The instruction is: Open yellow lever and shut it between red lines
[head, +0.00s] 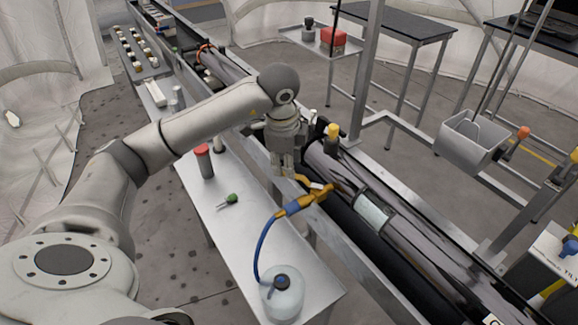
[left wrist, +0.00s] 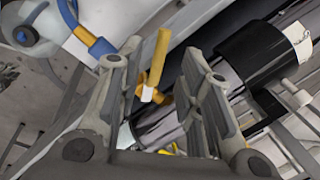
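The yellow lever (head: 308,182) is on a brass-coloured valve (head: 318,194) beside the long dark tube, with a blue hose (head: 262,243) attached. In the left wrist view the yellow lever (left wrist: 157,58) stands upright in the picture, in the gap between my fingers, apart from both. Whether it is between the pads or just beyond them I cannot tell. My left gripper (head: 285,170) hangs just behind and left of the lever. Its fingers are spread and hold nothing. The red lines cannot be made out. My right gripper is in neither view.
The long dark tube (head: 395,262) lies in a metal frame right of the lever. A clear blue-capped bottle (head: 283,296), a red-capped cylinder (head: 204,161) and a green-handled tool (head: 229,200) stand or lie on the narrow bench (head: 222,228). A grey bin (head: 470,138) hangs at right.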

